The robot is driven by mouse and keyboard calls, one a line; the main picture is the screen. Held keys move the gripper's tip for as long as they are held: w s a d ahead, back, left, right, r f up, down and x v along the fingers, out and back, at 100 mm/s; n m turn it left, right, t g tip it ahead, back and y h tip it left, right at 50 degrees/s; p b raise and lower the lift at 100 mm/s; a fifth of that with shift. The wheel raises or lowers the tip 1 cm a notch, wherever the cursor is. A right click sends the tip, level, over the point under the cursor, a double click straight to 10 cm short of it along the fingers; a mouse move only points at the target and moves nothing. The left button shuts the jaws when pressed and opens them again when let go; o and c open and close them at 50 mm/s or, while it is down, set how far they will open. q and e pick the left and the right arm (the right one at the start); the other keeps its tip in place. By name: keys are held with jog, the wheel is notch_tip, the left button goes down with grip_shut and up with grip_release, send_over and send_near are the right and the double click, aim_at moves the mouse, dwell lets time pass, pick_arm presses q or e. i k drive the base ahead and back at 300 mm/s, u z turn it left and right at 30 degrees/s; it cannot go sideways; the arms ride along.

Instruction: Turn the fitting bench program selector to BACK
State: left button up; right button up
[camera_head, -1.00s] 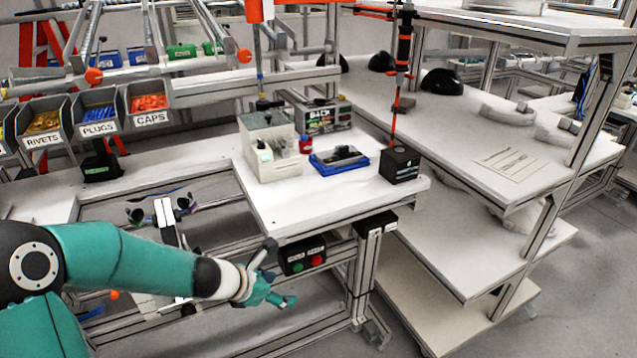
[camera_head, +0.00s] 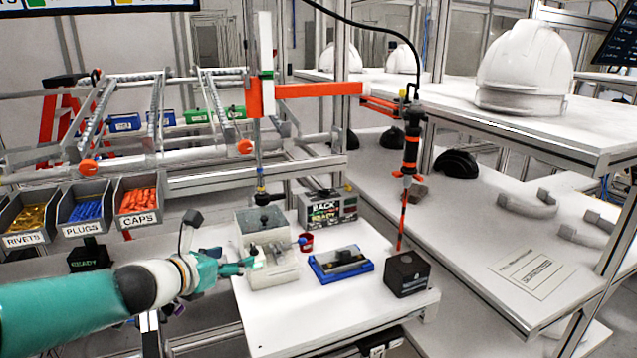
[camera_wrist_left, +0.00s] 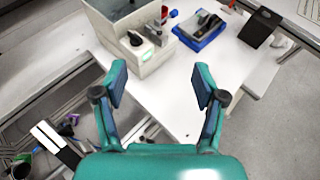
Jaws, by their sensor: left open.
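The program selector is a black knob (camera_wrist_left: 133,38) on a white dial, on the front of a pale grey box (camera_wrist_left: 155,62) in the left wrist view. Its pointing direction is too small to read. The box (camera_head: 278,275) stands at the left of the white fitting bench (camera_head: 340,312) in the head view. My left gripper (camera_head: 243,266) is at the box's left front, overlapping it in the picture. In the wrist view its fingers (camera_wrist_left: 160,85) are spread and empty, with the knob beyond them, apart. My right gripper is not in view.
A dark unit (camera_head: 328,208) whose lettering seems to read BACK stands behind the box. A red cup (camera_head: 306,243), blue tray (camera_head: 341,265) and black block (camera_head: 407,273) stand to the right. A tool (camera_head: 410,150) hangs above. Bins (camera_head: 82,208) are at left.

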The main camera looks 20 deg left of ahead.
aim_at(322, 193)
jog(key=i, duration=1.05)
jog(key=z, duration=0.05)
